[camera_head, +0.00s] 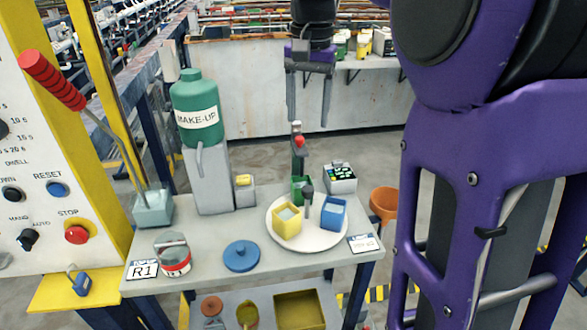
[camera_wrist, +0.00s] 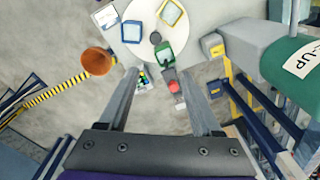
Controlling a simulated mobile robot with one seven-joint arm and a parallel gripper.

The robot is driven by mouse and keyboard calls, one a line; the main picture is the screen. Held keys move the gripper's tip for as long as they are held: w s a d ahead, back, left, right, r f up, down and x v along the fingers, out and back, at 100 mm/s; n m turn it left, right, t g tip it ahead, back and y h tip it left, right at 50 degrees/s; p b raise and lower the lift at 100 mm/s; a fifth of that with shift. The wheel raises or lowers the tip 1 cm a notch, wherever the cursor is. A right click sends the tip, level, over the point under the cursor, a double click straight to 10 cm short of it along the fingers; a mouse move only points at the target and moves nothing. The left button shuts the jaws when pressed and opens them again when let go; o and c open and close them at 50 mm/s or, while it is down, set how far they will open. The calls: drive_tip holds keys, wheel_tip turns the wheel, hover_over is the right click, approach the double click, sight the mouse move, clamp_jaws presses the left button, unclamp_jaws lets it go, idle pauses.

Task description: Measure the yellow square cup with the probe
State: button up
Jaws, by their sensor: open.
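The yellow square cup (camera_head: 287,231) stands at the front left of a round white plate (camera_head: 309,242), with pale contents inside. It also shows at the top of the wrist view (camera_wrist: 170,22). A grey upright tool with a red top, apparently the probe (camera_head: 299,146), stands behind the plate; its lower end is partly hidden by the green cup. In the wrist view the probe (camera_wrist: 170,79) shows between the fingers, lower than them. My gripper (camera_head: 309,121) is open and empty, above and behind the probe. Whether it touches the probe is doubtful; it looks apart.
A blue square cup (camera_head: 334,216) and a green square cup (camera_head: 301,188) share the plate with a dark central knob (camera_head: 308,190). A small meter (camera_head: 341,179) stands behind right. The green MAKE-UP bottle (camera_head: 198,112) rises left. A blue lid (camera_head: 241,257) lies front left.

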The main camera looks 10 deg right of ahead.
sight(308, 188)
drive_tip(key=shift+g, duration=0.3)
drive_tip(key=f+b, duration=0.1)
drive_tip(key=f, duration=0.5)
drive_tip(key=f+b, duration=0.1)
drive_tip(key=f, duration=0.4)
drive_tip(key=s+f+b, duration=0.1)
drive_tip(key=f, duration=0.5)
drive_tip(key=shift+d+f+b, duration=0.15)
drive_tip(key=shift+f+b, duration=0.15)
drive_tip(key=shift+b, duration=0.05)
clamp_jaws()
idle(0.4)
